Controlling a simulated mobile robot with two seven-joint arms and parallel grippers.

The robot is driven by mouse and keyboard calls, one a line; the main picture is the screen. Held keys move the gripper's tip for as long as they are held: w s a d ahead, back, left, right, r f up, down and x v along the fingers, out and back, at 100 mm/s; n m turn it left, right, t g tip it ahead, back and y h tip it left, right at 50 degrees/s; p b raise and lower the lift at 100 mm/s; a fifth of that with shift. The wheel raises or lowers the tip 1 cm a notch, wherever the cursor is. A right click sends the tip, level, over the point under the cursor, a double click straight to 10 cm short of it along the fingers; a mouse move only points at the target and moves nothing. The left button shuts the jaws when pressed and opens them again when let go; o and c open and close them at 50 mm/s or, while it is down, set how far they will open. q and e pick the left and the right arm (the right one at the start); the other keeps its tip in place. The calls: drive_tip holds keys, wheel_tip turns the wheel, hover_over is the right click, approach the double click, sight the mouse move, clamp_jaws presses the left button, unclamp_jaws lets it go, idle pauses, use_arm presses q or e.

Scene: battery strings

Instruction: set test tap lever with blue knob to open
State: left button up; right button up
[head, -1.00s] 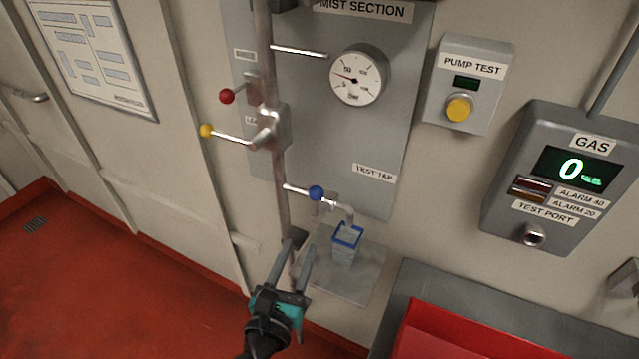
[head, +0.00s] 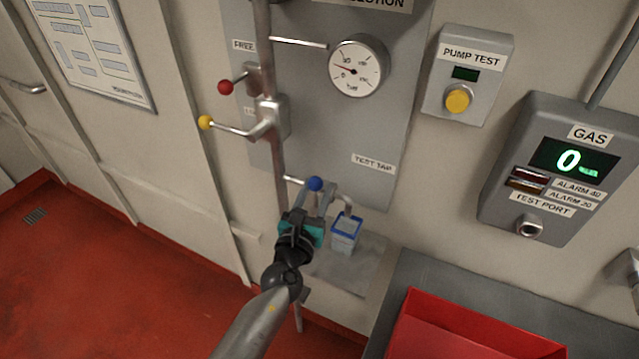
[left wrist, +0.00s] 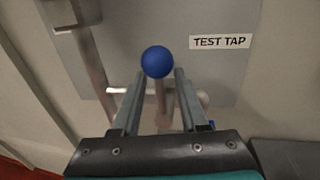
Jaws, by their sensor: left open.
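The test tap has a lever with a blue knob (head: 315,184), under the pressure gauge and left of the TEST TAP label (head: 373,163). In the left wrist view the blue knob (left wrist: 157,62) stands between and just beyond the fingertips, with the lever's rod running down between the fingers. My left gripper (head: 310,196) is open, its fingers on either side of the lever; it also shows in the left wrist view (left wrist: 154,85). I cannot tell whether a finger touches the lever. The tap's pipe is partly hidden behind the gripper. My right gripper is not in view.
A blue-rimmed clear container (head: 346,231) stands under the spout, close right of my gripper. A yellow-knobbed lever (head: 206,122) and a red-knobbed lever (head: 226,87) stick out above left. A red tray (head: 470,325) lies at lower right. The floor at left is clear.

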use_arm(q)
drive_tip(key=shift+w+d, duration=0.25)
drive_tip(key=shift+w, duration=1)
clamp_jaws()
idle(0.6)
